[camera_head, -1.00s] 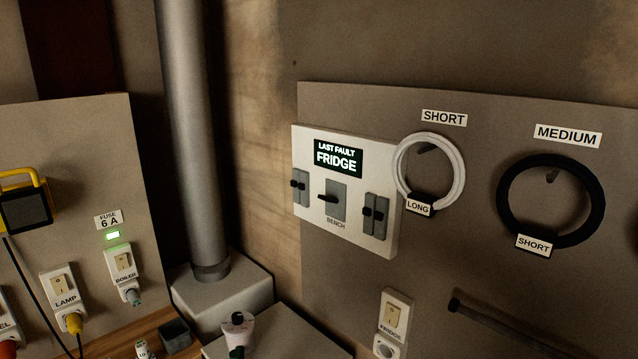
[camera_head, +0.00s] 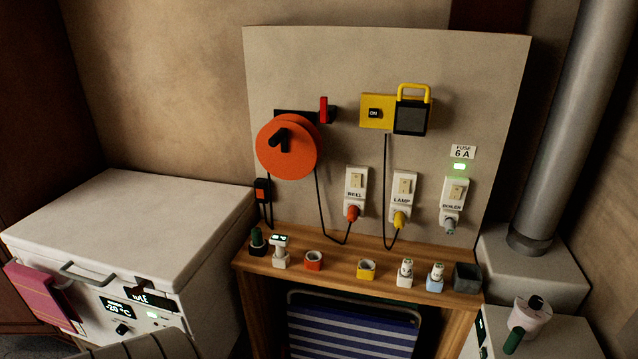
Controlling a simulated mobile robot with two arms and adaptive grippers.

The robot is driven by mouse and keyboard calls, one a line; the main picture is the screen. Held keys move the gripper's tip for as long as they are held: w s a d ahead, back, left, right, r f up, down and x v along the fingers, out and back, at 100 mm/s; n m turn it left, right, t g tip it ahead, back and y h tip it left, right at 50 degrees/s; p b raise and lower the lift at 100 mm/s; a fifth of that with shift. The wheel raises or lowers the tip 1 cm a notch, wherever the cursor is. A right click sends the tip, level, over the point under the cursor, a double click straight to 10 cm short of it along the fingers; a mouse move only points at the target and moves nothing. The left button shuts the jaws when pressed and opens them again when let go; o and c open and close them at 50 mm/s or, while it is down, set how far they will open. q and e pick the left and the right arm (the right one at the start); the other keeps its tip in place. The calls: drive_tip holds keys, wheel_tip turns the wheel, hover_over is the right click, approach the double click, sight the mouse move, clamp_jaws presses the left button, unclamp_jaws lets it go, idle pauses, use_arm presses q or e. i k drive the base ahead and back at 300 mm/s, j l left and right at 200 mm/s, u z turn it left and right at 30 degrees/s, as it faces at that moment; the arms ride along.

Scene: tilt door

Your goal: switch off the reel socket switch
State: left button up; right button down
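The reel socket (camera_head: 355,194) is a white plate labelled REEL on the grey board, left of the other two sockets. Its beige rocker switch (camera_head: 357,180) sits above the label; I cannot tell which way it is set. An orange plug (camera_head: 352,213) is in its lower part, with a black cord running to the orange cable reel (camera_head: 289,146) at upper left. The lamp socket (camera_head: 404,194) with a yellow plug and the boiler socket (camera_head: 453,200) with a grey plug are to the right. Neither of my grippers is in view.
A wooden shelf (camera_head: 331,258) below the board carries several small cups and items. A white chest freezer (camera_head: 121,231) stands at left. A yellow work lamp (camera_head: 409,115) hangs on the board. A grey pipe (camera_head: 571,130) rises at right.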

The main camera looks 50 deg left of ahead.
sight(356, 178)
drive_tip(key=u, duration=1.35)
drive_tip(key=i+l+u, duration=0.05)
